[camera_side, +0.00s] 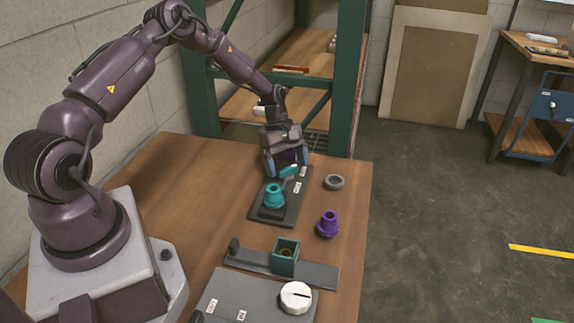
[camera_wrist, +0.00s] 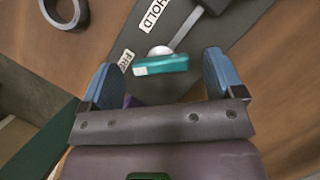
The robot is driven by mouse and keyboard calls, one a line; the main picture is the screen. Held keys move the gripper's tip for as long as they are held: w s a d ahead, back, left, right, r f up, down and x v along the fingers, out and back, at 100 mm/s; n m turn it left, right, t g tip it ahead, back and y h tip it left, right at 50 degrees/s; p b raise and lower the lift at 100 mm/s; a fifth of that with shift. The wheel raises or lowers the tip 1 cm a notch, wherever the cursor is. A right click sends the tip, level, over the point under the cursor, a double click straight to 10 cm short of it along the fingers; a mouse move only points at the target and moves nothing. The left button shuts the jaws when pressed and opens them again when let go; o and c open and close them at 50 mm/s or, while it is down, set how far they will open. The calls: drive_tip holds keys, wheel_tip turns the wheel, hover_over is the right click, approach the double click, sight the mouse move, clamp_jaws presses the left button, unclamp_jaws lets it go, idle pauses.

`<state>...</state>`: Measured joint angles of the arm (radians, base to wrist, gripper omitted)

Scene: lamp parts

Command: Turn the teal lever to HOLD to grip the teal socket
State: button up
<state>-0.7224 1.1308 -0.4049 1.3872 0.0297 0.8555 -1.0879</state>
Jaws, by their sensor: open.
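The teal lever (camera_side: 289,171) is on a dark grey plate (camera_side: 289,212) that also carries the teal socket (camera_side: 273,196). In the wrist view the lever's teal handle (camera_wrist: 161,65) sits at the end of a grey arm, beside the FREE label (camera_wrist: 126,61). The HOLD label (camera_wrist: 150,16) is farther up the plate. My gripper (camera_side: 285,172) is open over the lever end of the plate. In the wrist view its blue fingertips (camera_wrist: 158,75) stand apart on either side of the handle, with gaps. The wrist view does not show the teal socket.
A grey ring (camera_side: 334,182) and a purple socket-like part (camera_side: 327,225) stand to the right on the table. A teal box (camera_side: 285,257) on a grey rail and a white dial (camera_side: 296,297) are in front. A green-framed shelf (camera_side: 345,80) rises behind my gripper.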

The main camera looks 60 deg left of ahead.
drive_tip(key=shift+d+f, duration=0.15)
drive_tip(key=shift+f, duration=0.2)
drive_tip(key=c, duration=0.9)
